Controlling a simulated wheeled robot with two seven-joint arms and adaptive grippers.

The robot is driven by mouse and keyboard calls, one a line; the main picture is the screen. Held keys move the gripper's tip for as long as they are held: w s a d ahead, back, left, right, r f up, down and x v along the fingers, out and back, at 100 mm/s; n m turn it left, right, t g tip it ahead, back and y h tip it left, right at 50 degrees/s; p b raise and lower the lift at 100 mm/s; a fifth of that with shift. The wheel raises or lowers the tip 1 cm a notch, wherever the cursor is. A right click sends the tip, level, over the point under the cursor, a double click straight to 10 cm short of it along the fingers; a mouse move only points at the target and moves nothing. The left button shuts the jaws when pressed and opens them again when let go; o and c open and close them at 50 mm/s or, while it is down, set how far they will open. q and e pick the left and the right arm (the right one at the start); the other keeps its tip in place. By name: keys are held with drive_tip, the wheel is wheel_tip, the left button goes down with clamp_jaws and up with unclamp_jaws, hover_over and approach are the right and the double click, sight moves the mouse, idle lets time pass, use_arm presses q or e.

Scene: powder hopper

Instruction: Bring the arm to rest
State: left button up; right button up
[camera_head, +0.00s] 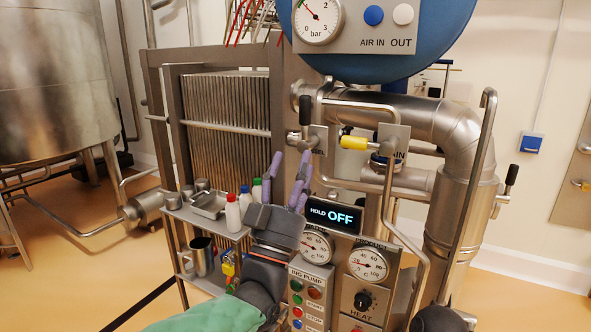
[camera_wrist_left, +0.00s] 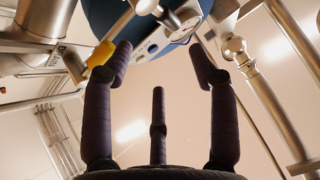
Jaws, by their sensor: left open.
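My left gripper (camera_head: 289,158) is raised in front of the machine, with its purple fingers spread and pointing up. Nothing is between the fingers. In the left wrist view the gripper (camera_wrist_left: 160,52) also shows open and empty, with three dark fingers apart. My right gripper is not seen.
Steel pipes (camera_head: 400,112) and a blue vessel (camera_head: 440,40) stand above and right. Open floor (camera_head: 75,270) lies left.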

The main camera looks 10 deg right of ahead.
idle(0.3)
